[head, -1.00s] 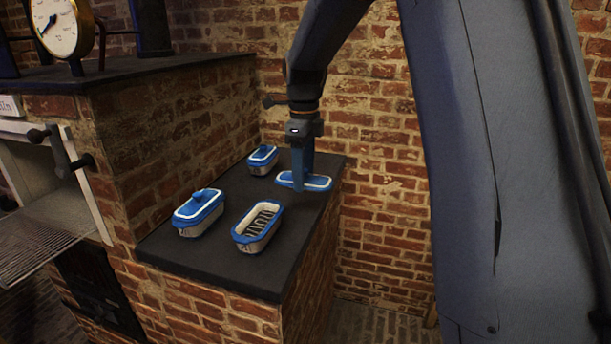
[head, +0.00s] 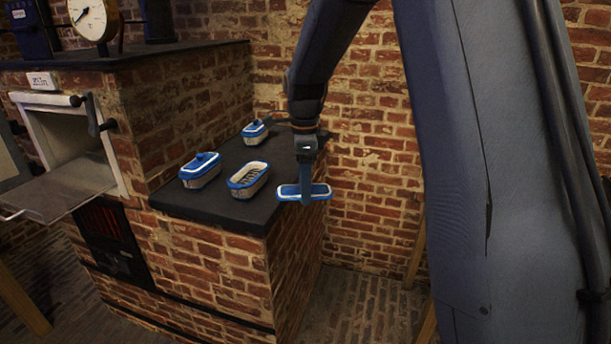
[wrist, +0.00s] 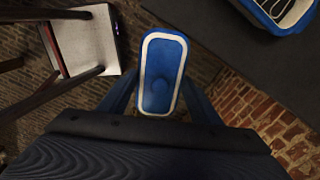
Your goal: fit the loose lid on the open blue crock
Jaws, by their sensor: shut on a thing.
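The loose lid (head: 291,190) is blue with a white border line. My gripper (head: 306,193) is shut on it and holds it level, just off the front right edge of the dark counter top. In the wrist view the lid (wrist: 163,72) lies between my fingers, with the floor below it. The open blue crock (head: 236,185) has a blue rim, a pale body and dark markings inside. It stands on the counter to the left of the lid, apart from it. Part of it shows at the wrist view's top right (wrist: 281,25).
Two lidded blue crocks stand on the counter (head: 215,213), one at left (head: 200,171) and one at the back (head: 255,132). A brick stove with an open oven door (head: 62,188) is at left. A brick wall is behind.

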